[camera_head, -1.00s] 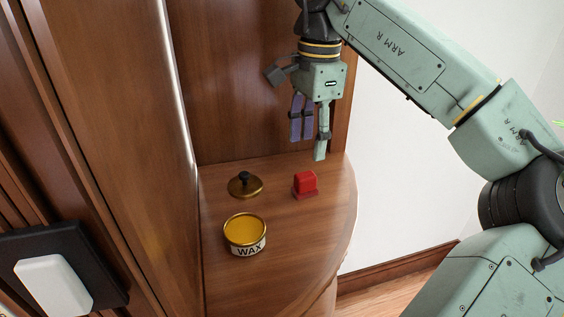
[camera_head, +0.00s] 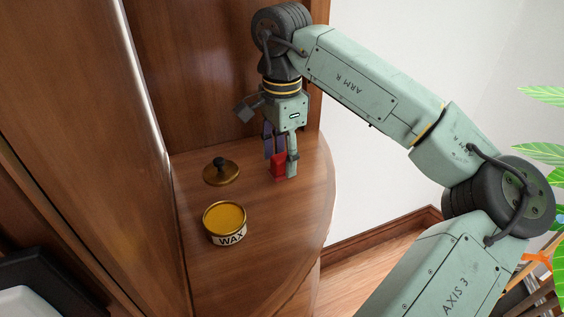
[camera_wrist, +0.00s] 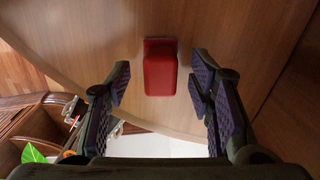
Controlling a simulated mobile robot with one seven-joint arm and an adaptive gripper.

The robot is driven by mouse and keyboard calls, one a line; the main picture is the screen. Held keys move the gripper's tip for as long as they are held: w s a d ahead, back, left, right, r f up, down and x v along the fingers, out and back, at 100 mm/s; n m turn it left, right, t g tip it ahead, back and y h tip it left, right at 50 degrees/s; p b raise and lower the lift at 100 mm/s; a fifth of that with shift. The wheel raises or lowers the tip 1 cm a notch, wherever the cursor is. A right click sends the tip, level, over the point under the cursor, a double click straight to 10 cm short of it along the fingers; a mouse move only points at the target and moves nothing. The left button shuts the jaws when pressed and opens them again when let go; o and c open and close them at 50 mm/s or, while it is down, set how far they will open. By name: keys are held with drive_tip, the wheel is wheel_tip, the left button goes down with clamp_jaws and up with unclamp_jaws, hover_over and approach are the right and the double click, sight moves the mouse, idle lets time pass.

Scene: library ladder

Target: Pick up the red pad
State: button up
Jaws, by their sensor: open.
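The red pad (camera_head: 279,168) stands on the wooden shelf, a small red block on a darker red base. In the wrist view the red pad (camera_wrist: 160,74) lies between the two open fingers, a little beyond their tips, with a gap on each side. My gripper (camera_head: 279,157) points down at the pad in the head view, and its fingers partly cover the pad. In the wrist view my gripper (camera_wrist: 160,85) is open and holds nothing. Whether a finger touches the pad cannot be told from the head view.
An open wax tin (camera_head: 225,224) stands at the front of the shelf (camera_head: 268,240). A brass lid with a dark knob (camera_head: 221,172) lies behind it, left of the pad. A tall wooden panel (camera_head: 75,130) bounds the left. The shelf's curved right edge drops off.

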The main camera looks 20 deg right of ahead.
drive_tip(key=shift+f, duration=0.5)
clamp_jaws()
